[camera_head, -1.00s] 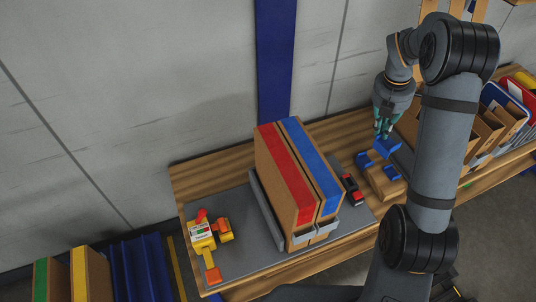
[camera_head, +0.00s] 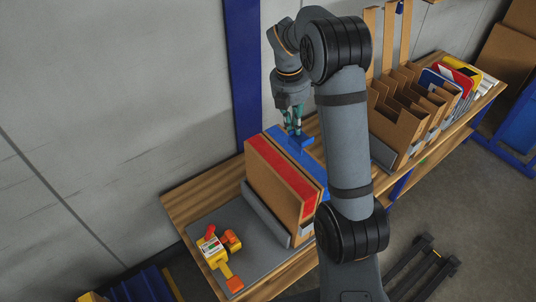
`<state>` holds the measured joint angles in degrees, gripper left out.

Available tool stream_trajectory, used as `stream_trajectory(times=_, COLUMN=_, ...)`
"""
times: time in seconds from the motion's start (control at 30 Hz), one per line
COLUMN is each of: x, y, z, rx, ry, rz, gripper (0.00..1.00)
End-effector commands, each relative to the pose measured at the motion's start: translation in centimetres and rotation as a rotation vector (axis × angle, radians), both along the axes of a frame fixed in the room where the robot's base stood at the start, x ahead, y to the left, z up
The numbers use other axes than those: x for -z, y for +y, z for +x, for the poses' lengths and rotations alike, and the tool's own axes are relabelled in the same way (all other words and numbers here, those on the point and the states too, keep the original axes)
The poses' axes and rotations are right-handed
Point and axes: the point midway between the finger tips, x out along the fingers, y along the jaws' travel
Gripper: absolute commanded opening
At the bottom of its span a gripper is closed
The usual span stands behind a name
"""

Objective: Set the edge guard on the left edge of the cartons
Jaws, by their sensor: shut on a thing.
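The cartons (camera_head: 273,196) stand upright side by side on a grey mat on the bench. One has a red stripe over its top, the other a blue stripe. My gripper (camera_head: 294,133) is shut on a small blue edge guard (camera_head: 308,143). It holds the guard over the far right part of the cartons' top, near the blue stripe. I cannot tell whether the guard touches the carton. The left edge of the cartons, beside the red stripe, is clear. My arm hides the cartons' right side.
A yellow and orange tool (camera_head: 217,252) lies on the grey mat (camera_head: 256,262) left of the cartons. A cardboard divider rack (camera_head: 398,125) with coloured folders stands on the bench to the right. A blue post (camera_head: 242,70) rises behind the cartons.

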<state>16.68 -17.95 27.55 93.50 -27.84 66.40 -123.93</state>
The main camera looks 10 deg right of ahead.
Motion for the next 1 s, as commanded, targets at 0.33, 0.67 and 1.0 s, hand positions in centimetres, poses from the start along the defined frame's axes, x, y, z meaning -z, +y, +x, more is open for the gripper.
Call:
stream_trajectory(times=0.33, x=4.0, y=6.8, z=1.0, rx=-0.001, ry=0.001, rz=0.0, gripper=0.0)
stream_trajectory(times=0.67, x=7.1, y=7.5, z=1.0, rx=0.001, ry=0.005, rz=-0.002, gripper=0.0)
stream_trajectory(times=1.0, x=8.7, y=7.6, z=1.1, rx=0.001, ry=-0.001, rz=0.0, gripper=0.0)
